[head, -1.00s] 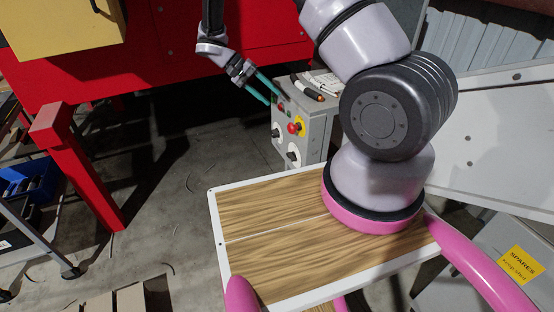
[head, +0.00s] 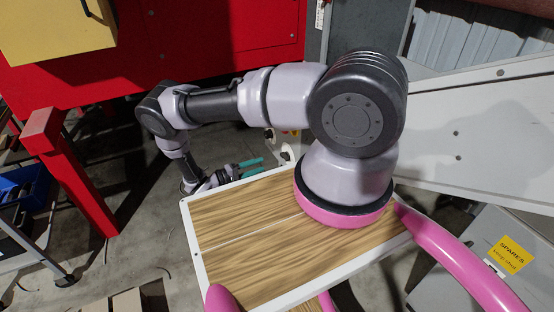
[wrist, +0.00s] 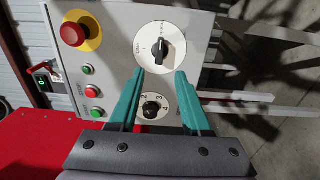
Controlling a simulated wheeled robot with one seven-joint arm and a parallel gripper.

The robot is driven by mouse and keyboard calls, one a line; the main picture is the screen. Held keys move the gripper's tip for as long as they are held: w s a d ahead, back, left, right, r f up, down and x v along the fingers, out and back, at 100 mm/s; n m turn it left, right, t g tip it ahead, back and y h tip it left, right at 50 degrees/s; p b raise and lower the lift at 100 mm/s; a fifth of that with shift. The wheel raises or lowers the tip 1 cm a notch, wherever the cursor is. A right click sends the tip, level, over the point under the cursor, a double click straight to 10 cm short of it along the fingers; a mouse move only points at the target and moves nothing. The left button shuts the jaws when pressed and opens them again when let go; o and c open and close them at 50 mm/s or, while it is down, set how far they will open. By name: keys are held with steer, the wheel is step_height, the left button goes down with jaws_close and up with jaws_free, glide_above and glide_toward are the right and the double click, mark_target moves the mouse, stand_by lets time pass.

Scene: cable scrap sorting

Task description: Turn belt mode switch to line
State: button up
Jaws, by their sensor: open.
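In the wrist view a round white dial with a black knob, the mode switch (wrist: 160,48), sits at the top middle of a grey control panel (wrist: 113,55). Small lettering rings the dial; one word at its left looks like LINE. The knob's bar stands about upright in the picture. My gripper (wrist: 164,72) is open, its two teal fingers pointing at the dial's lower edge with nothing between the tips. A smaller numbered black knob (wrist: 152,107) shows between the fingers nearer the palm. In the head view my gripper (head: 251,168) is low beside the panel, which my arm mostly hides.
The panel also carries a red emergency button (wrist: 73,34) on yellow and several small green and red buttons (wrist: 92,91). A red machine frame (head: 170,50) stands behind my arm. A white sloped surface (head: 470,130) lies at the right.

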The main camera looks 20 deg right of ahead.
mark_target(285, 157)
steer(key=d, duration=1)
steer(key=shift+w, duration=0.15)
jaws_close()
